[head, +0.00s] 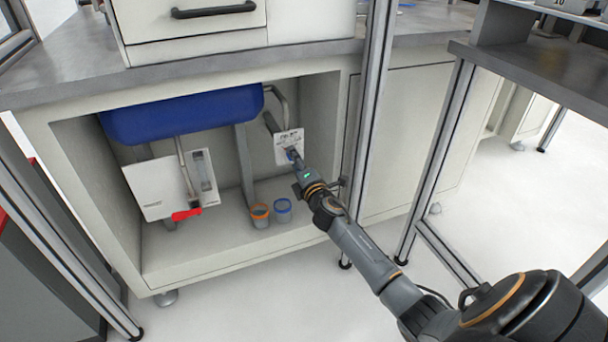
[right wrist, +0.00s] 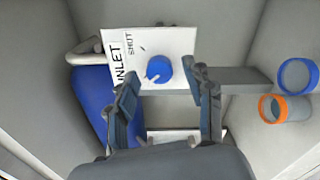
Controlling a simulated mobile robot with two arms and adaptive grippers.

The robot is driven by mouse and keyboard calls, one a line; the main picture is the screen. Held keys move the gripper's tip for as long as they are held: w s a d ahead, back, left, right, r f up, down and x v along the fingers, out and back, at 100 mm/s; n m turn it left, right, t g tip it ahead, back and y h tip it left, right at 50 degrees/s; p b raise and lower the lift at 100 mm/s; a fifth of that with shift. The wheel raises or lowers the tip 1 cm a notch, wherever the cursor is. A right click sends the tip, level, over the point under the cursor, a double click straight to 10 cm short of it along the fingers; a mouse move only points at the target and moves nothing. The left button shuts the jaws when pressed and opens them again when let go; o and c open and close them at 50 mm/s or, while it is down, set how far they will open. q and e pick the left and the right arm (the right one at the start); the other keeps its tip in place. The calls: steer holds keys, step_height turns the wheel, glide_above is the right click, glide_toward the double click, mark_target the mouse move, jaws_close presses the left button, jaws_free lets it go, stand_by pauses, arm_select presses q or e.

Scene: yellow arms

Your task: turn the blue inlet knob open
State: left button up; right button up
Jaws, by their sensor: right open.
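The blue inlet knob (right wrist: 159,69) is a round knob on a white plate (right wrist: 183,44) marked INLET and SHUT in the right wrist view. In the head view the white plate (head: 286,141) sits inside the open cabinet, and my right gripper (head: 293,156) is in front of it, hiding most of the knob. In the right wrist view my right gripper (right wrist: 160,88) is open, with its two fingers apart. The knob shows between and beyond the fingertips; I cannot tell whether they touch it. My left gripper is not in view.
A blue basin (head: 185,112) hangs at the cabinet's upper left. A white panel with a red handle (head: 186,214) is below it. An orange-rimmed cup (head: 259,215) and a blue-rimmed cup (head: 283,211) stand on the cabinet floor. A metal post (head: 369,110) rises right of the opening.

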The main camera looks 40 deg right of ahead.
steer(key=v, duration=1)
steer(key=shift+s, duration=0.35)
